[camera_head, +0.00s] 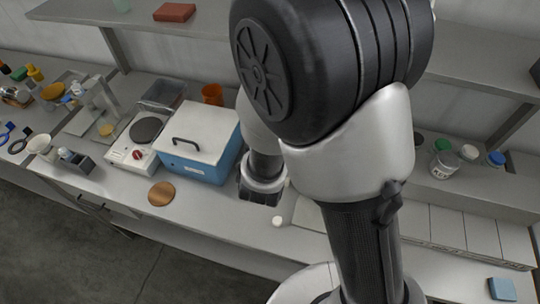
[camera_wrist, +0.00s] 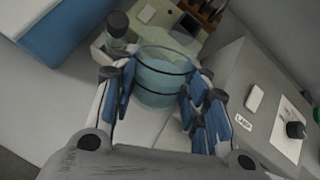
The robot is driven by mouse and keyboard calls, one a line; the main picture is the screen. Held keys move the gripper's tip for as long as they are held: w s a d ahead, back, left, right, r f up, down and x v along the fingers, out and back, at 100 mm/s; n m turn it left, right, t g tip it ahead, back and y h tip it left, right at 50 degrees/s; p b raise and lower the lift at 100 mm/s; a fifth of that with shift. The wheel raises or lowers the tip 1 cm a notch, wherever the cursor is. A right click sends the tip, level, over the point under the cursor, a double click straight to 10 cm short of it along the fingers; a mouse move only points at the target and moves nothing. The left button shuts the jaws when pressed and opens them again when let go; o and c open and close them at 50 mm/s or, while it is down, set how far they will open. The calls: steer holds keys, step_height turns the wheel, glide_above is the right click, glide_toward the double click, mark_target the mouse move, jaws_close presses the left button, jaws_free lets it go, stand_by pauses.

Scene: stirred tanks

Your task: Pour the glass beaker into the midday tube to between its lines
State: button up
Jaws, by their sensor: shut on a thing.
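In the wrist view my gripper (camera_wrist: 158,86) is shut on the glass beaker (camera_wrist: 165,66), with its blue-padded fingers on both sides. The beaker is clear, with pale blue contents and two dark rings around it. It looks tilted in the picture, but I cannot tell its true tilt. In the head view my arm hides the beaker and the gripper's fingers. I cannot make out the midday tube or its lines in either view.
A blue box with a white lid (camera_head: 199,142) stands left of my arm, beside a hotplate (camera_head: 146,130). A copper disc (camera_head: 161,193) lies near the bench's front edge. Capped jars (camera_head: 444,161) stand at right. A grey labelled box (camera_wrist: 252,75) is close right of my gripper.

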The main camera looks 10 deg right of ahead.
steer(key=shift+w+r+g+p, duration=0.1)
steer(key=shift+g+p, duration=1.2)
steer(key=shift+p, duration=3.5)
stand_by(3.2)
